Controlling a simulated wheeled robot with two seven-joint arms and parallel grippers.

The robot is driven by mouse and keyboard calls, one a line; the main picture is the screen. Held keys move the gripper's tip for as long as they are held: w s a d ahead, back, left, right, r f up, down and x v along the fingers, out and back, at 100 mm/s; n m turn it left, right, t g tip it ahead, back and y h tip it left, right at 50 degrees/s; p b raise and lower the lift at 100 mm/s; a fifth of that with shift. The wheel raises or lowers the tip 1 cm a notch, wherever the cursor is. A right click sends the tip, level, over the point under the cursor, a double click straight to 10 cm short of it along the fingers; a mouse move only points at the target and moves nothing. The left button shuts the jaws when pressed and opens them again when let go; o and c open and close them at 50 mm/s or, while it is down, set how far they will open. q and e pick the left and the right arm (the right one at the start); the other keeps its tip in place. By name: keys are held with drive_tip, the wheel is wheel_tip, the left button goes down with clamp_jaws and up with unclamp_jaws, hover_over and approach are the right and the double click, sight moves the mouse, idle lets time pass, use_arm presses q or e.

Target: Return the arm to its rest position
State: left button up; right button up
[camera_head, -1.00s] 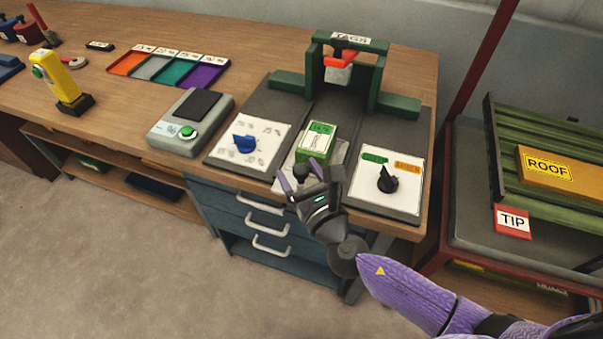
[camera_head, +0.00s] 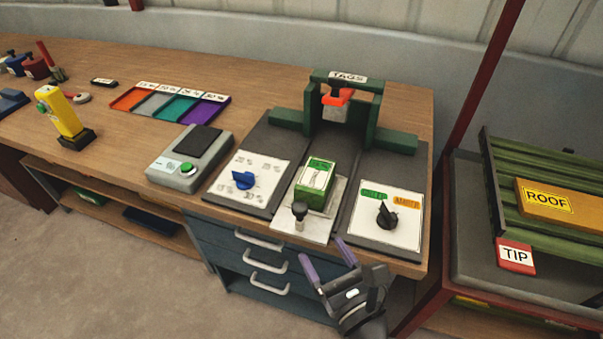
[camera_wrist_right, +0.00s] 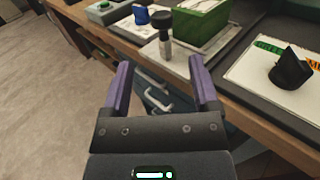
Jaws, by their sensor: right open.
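My right gripper (camera_head: 327,259) is open and empty, with two purple fingers. In the head view it is in front of the bench's front edge, beside the drawers. In the right wrist view its fingers (camera_wrist_right: 161,85) stand apart with nothing between them. A black-knobbed post (camera_head: 299,213) on a white plate stands just beyond the fingertips, apart from them; the wrist view also shows it (camera_wrist_right: 165,35). A green box (camera_head: 316,185) sits behind the post. My left gripper is not in view.
A black dial (camera_head: 387,215) and a blue dial (camera_head: 243,180) flank the green box. A green tag frame (camera_head: 369,115) stands behind. Blue drawers (camera_head: 240,258) are under the bench (camera_head: 110,68). A red-framed stand with a TIP sign (camera_head: 515,256) is at right. Open floor (camera_head: 90,270) lies at left front.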

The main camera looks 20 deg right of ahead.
drive_tip(key=s+d+f+m+g+h, duration=0.2)
drive_tip(key=s+d+f+m+g, duration=0.15)
drive_tip(key=f+m, duration=0.55)
drive_tip(key=s+d+f+m+g+h, duration=0.25)
drive_tip(key=d+f+m+g, duration=0.25)
drive_tip(key=f, duration=0.8)
drive_tip(key=s+a+f+m+g, duration=0.1)
drive_tip(key=s+f+m+g, duration=0.3)
drive_tip(key=s+m, duration=0.6)
drive_tip(key=s+f+m+g, duration=0.4)
drive_tip(key=s+f+m, duration=0.5)
drive_tip(key=s+m, duration=0.2)
drive_tip(key=shift+s+a+m+g+y, duration=0.35)
drive_tip(key=shift+s+y, duration=0.1)
drive_tip(key=shift+s, duration=0.55)
